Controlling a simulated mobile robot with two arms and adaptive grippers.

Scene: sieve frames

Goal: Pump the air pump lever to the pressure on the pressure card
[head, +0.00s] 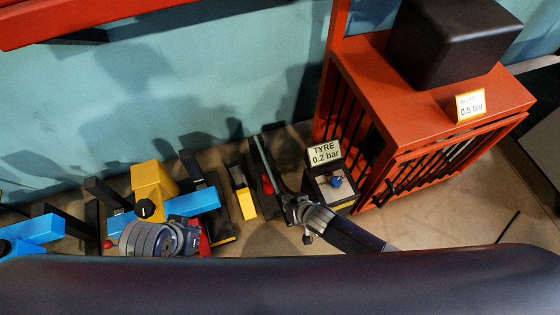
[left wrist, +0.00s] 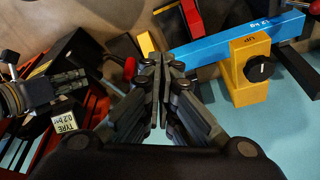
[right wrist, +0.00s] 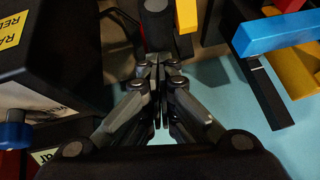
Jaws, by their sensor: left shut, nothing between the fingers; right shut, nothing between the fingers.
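The pressure card (head: 470,106) reads 0.5 bar and stands on the orange cabinet in the head view. A black box with a blue knob (head: 336,181) carries a display (head: 325,153) reading TYRE 0.2 bar. A red rounded part (head: 267,185) beside it, perhaps on the pump, also shows in the left wrist view (left wrist: 130,69). My right gripper (right wrist: 158,60) is shut and empty, just short of a black cylindrical grip (right wrist: 158,28), possibly the lever's; contact is unclear. My left gripper (left wrist: 161,60) is shut and empty; in the head view its fingers are hard to make out.
The orange cabinet (head: 430,118) with a black block (head: 450,45) on top stands right of the display. A yellow block (head: 150,186) with a black knob and a blue bar (head: 195,202) crowd the left.

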